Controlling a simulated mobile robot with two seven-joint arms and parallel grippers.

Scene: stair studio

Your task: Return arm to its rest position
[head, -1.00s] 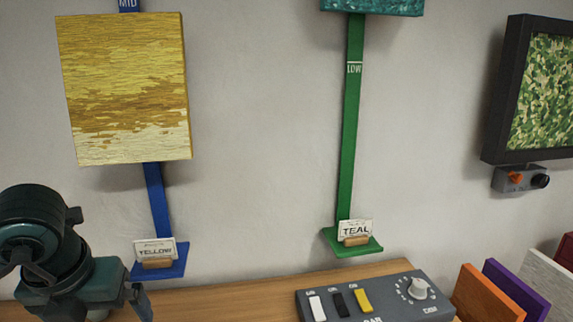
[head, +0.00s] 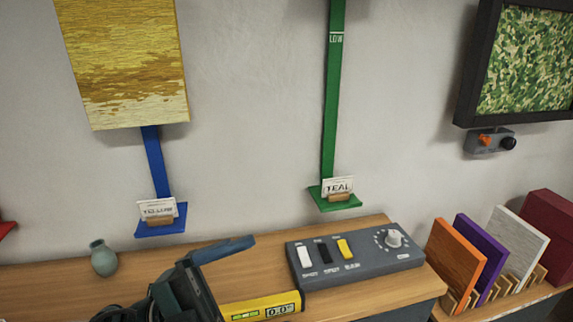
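My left gripper (head: 222,249) is low in the head view, left of the grey control box. One dark finger shows, pointing right and slightly up above the bench. The other finger is hidden, so I cannot tell how far it is open. The forearm behind it is dark teal and cut off by the bottom edge. My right gripper is not in view.
A yellow digital level (head: 262,306) lies close beside my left gripper. The control box (head: 355,260) is right of it, a small vase (head: 103,259) left. Coloured panels (head: 455,259) stand in a rack at right. A yellow painting (head: 125,65) hangs above.

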